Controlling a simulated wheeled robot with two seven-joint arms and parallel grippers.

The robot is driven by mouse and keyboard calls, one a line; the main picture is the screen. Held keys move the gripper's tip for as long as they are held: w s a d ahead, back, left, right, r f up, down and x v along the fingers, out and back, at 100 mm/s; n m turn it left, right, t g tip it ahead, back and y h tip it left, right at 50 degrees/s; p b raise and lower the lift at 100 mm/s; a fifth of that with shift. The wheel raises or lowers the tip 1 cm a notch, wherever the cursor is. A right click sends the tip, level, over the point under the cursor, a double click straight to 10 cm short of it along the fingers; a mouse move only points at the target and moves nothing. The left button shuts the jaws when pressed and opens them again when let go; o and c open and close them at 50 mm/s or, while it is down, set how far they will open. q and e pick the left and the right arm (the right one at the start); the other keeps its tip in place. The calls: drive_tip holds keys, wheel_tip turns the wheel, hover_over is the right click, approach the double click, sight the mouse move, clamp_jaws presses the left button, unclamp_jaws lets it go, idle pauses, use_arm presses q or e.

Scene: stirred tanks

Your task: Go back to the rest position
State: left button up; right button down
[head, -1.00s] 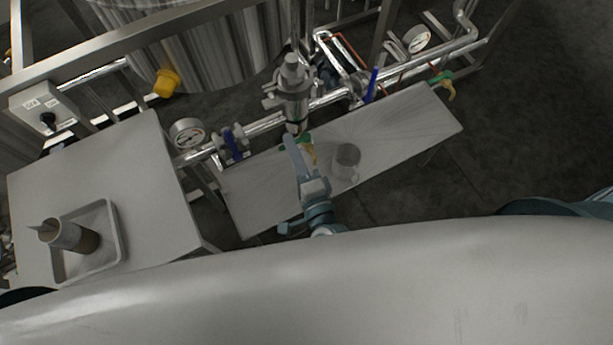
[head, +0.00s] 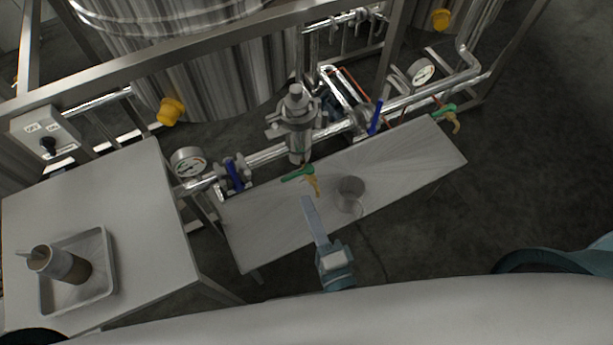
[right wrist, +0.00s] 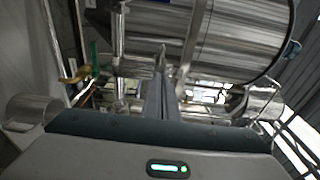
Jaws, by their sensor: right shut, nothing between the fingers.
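My right gripper (head: 308,203) reaches up from the bottom middle of the head view, over the near part of the narrow steel bench (head: 420,160). Its fingers are shut with nothing between them. They also show shut in the middle of the right wrist view (right wrist: 160,85). The tips appear just below the green-handled tap (head: 298,174) with a yellowish spout, with a small gap in the picture. A metal cup (head: 350,190) stands on the bench to the right of the gripper. My left gripper is not in view.
A table (head: 100,195) at left carries a tray (head: 107,265) with a brown-and-grey cylindrical container (head: 62,264). Behind the bench run pipes with a pressure gauge (head: 188,163), a blue-handled valve (head: 375,118) and a steel tank (head: 215,85). Dark floor (head: 530,150) at right is clear.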

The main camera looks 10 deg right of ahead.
drive_tip(key=s+d+f+n+g, duration=0.1)
drive_tip(key=s+f+n+g, duration=0.25)
drive_tip(key=f, duration=0.85)
drive_tip(key=s+d+f+n+g, duration=0.2)
drive_tip(key=f+n, duration=0.2)
drive_tip(key=f, duration=0.8)
drive_tip(key=s+d+f+n+g, duration=0.1)
drive_tip(key=s+f+n+g, duration=0.25)
drive_tip(key=f, duration=0.85)
drive_tip(key=s+d+f+n+g+h, duration=0.1)
drive_tip(key=s+d+f+n+g, duration=0.2)
drive_tip(key=s+d+f, duration=0.4)
drive_tip(key=s+d+f+n+g+h, duration=0.2)
drive_tip(key=s+d+f+n+g, duration=0.2)
drive_tip(key=s+d+f, duration=0.4)
drive_tip(key=s+f, duration=0.2)
drive_tip(key=s, duration=0.3)
drive_tip(key=shift+d+f, duration=0.15)
drive_tip(key=shift+f, duration=0.15)
